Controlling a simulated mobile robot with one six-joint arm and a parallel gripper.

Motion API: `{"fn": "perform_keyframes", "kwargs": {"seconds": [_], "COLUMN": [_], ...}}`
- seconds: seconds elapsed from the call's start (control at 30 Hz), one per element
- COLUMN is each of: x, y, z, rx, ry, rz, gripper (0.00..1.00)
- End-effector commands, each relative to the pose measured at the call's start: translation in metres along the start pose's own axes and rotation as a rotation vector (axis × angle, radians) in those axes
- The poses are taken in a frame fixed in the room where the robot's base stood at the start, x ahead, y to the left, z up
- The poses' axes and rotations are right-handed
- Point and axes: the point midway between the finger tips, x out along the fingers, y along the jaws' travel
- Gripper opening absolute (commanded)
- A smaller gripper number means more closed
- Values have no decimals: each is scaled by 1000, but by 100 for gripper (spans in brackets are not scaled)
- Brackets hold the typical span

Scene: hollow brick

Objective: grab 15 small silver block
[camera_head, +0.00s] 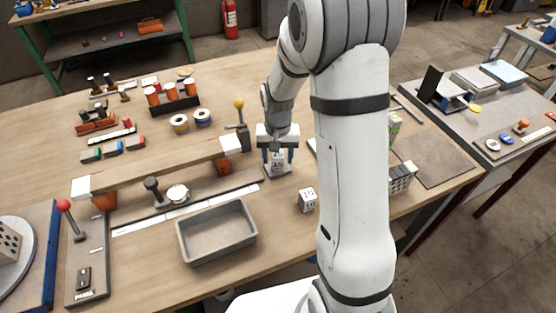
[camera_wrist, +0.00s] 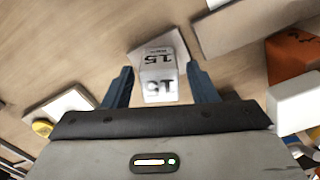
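A small pale silver-white block (camera_wrist: 158,68) marked "15" stands between the two blue fingers of my gripper (camera_wrist: 160,72) in the wrist view, with a gap on both sides. The fingers are open. In the head view, my gripper (camera_head: 278,157) is low over the bench, with the block (camera_head: 278,163) between its fingers. A second small pale block (camera_head: 308,199) with dark numbers sits apart, to the lower right of the gripper; I cannot read its number surely.
A grey open tray (camera_head: 217,233) stands at the front. A raised beam (camera_head: 160,168) with white end blocks runs left of my gripper. A yellow-knobbed lever (camera_head: 241,125) stands close behind left. Spools and orange-capped cylinders (camera_head: 172,92) are further back.

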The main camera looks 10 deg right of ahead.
Motion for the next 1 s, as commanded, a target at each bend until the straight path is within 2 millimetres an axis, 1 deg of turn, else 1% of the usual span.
{"fn": "perform_keyframes", "kwargs": {"seconds": [0.03,0.07,0.6,0.67,0.87,0.97,1.0], "x": [0,0,0,-1,-3,-12,-18], "y": [0,0,1,1,0,0,0], "z": [0,0,0,0,-1,-1,-1], "rx": [0,0,1,1,1,1,1], "ry": [0,0,0,1,2,4,5], "rz": [0,0,0,0,0,-1,-1], "gripper": [48,46,2,0,0,0,0]}}
